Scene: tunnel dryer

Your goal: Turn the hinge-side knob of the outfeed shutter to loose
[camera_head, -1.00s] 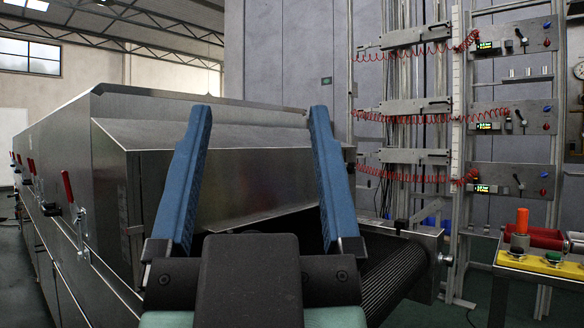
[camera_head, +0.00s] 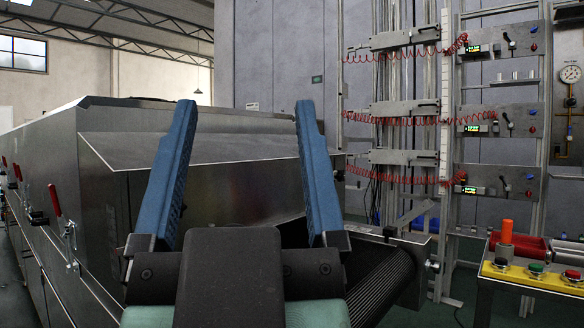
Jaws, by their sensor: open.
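The dryer's outfeed end shows left of centre, with a sloped metal hood and a steel panel (camera_head: 245,190) that seems to be the outfeed shutter. My gripper (camera_head: 245,104) is in front of it, its two blue fingers pointing up and spread wide, open with nothing between them. The fingers and the gripper body hide parts of the panel and the opening below it. I cannot make out the hinge-side knob for certain. A small dark knob-like part (camera_head: 388,232) shows at the right above the outfeed conveyor (camera_head: 385,285), but I cannot tell what it belongs to.
Red-handled clamps (camera_head: 55,200) stick out along the dryer's left side. A yellow button panel (camera_head: 530,274) with an orange cylinder (camera_head: 507,231) stands at the lower right. Behind it are metal racks (camera_head: 500,130) with red coiled cables. Floor shows between conveyor and panel.

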